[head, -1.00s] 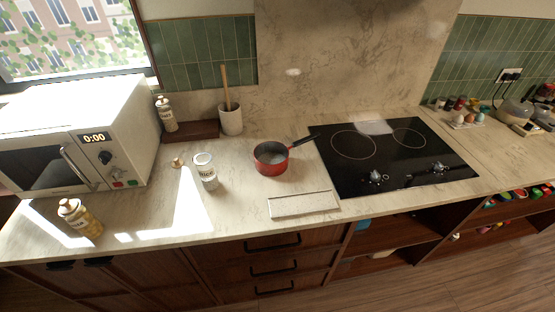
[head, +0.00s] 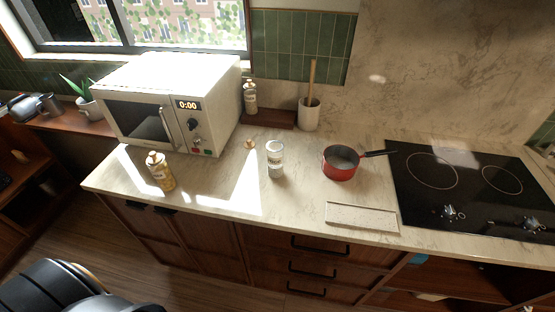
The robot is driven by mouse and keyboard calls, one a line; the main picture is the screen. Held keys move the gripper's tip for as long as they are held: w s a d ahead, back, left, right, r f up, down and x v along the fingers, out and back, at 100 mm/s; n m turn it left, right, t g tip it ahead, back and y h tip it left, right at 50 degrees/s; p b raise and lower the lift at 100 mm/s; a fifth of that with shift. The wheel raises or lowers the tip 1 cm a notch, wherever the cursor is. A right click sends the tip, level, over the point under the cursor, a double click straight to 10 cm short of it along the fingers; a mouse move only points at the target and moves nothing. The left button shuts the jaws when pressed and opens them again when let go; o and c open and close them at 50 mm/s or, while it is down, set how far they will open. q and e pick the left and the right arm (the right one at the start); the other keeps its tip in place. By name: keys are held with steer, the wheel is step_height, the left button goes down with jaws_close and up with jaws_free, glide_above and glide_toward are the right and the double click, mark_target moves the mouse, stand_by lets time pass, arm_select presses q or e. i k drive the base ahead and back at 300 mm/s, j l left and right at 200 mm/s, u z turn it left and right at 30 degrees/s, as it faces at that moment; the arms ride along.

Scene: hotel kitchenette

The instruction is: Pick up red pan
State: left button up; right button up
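The red pan (head: 338,171) stands upright on the marble counter, just left of the black cooktop. Its dark handle (head: 377,153) points right and slightly back, reaching the cooktop's left edge. The pan's inside looks pale grey. No gripper shows in the head view, so neither gripper is near the pan in this picture. A black rounded part of my own body seems to show at the bottom left.
A white canister (head: 275,160) stands left of the pan, and a flat pale tray (head: 361,217) lies in front. The cooktop (head: 470,182) is to the right. A utensil crock (head: 309,113), microwave (head: 167,108) and yellow-labelled bottle (head: 159,172) also stand on the counter.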

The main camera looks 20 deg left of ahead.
mark_target(340, 162)
steer(key=l+u, duration=0.15)
steer(key=u, duration=0.3)
steer(key=l+u, duration=0.2)
steer(key=u, duration=0.25)
steer(key=l+u, duration=0.15)
steer(key=u, duration=0.3)
steer(key=k+l+u, duration=0.3)
steer(key=k+l, duration=0.2)
steer(key=l, duration=0.25)
steer(key=k+l+u, duration=0.3)
steer(key=k+l, duration=0.25)
steer(key=l, duration=0.15)
